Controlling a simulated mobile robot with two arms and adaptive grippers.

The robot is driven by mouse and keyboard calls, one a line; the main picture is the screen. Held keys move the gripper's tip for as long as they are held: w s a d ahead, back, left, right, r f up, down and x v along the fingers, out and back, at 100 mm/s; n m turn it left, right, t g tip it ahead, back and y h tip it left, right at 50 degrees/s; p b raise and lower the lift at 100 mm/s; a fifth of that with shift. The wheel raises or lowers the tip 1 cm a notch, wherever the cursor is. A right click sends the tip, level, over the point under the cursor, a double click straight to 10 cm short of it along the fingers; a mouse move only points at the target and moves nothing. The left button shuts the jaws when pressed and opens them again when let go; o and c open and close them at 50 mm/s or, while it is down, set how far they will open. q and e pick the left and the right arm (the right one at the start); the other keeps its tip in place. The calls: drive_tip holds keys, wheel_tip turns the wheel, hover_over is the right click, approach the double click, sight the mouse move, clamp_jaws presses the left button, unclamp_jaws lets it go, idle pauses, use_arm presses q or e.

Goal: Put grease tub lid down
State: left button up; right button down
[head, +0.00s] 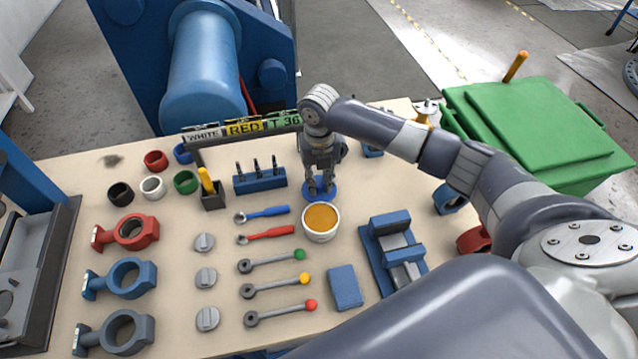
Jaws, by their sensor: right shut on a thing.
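The grease tub (320,222) is a white round pot with orange-brown grease showing at its open top. It stands near the middle of the bench. The blue lid (319,196) is just behind the tub, under my right gripper (320,188). My right gripper points down and is shut on the lid. I cannot tell whether the lid touches the bench. The gripper's fingers hide part of the lid's middle. My left gripper is not in view.
A blue rack (260,181) stands left of the lid. A blue vise (395,252) and blue block (345,287) are to the right. Valve bodies (128,278) fill the left side.

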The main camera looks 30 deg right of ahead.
sight(319, 184)
wheel_tip(319, 184, down, 2)
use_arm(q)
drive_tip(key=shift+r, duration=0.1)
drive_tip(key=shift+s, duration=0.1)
use_arm(e)
drive_tip(key=shift+f, duration=0.2)
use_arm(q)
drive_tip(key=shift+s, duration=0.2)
use_arm(e)
drive_tip(key=c, duration=1.4)
unclamp_jaws()
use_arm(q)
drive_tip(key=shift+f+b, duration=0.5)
use_arm(e)
wheel_tip(319, 184, up, 12)
drive_tip(key=shift+r, duration=0.2)
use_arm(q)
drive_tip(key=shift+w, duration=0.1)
